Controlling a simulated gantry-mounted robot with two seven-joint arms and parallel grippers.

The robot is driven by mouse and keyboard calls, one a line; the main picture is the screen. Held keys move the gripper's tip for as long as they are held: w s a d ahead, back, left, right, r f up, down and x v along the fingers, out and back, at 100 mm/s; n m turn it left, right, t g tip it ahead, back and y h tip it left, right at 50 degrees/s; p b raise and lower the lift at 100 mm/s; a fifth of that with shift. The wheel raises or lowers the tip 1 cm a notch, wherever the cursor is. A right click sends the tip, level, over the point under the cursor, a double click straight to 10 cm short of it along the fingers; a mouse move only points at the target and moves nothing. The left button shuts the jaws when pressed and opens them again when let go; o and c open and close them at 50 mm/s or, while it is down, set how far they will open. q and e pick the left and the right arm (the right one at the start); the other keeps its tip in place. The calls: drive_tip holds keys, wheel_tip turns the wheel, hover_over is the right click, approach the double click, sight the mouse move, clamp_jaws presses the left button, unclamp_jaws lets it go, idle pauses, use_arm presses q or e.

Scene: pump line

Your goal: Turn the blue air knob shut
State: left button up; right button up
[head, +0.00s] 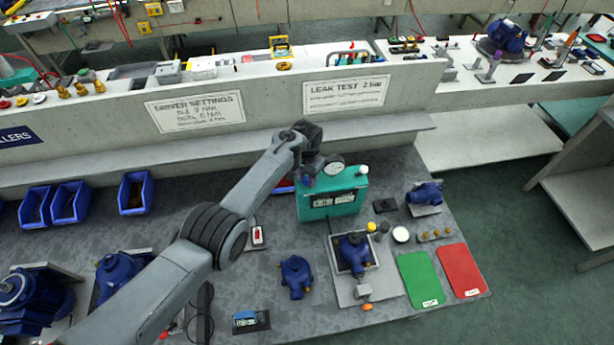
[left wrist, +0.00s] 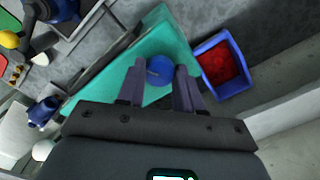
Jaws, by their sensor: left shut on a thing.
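The blue air knob (left wrist: 160,70) sits on the teal leak tester box, between the two fingers of my left gripper (left wrist: 160,76) in the left wrist view. My left gripper is shut on the knob. In the head view my left gripper (head: 310,172) reaches the top left of the teal tester (head: 328,211), and the knob is mostly hidden there. The tester also shows in the left wrist view (left wrist: 115,88). A round gauge (head: 334,168) sits on top of the tester. My right gripper is not in view.
A blue pump on a fixture (head: 353,252) stands in front of the tester, with another blue pump (head: 296,277) to its left. A green mat (head: 421,279) and a red mat (head: 462,269) lie right. A blue bin of red parts (left wrist: 222,65) is close beside the tester.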

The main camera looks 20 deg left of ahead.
sight(307, 180)
use_arm(q)
drive_tip(key=m, duration=0.5)
drive_tip(key=shift+b, duration=0.3)
idle(0.4)
drive_tip(key=o, duration=1)
drive_tip(key=shift+o, duration=0.2)
drive_tip(key=shift+r, duration=0.1)
wheel_tip(307, 180, up, 11)
drive_tip(key=p, duration=0.3)
drive_tip(key=shift+p, duration=0.35)
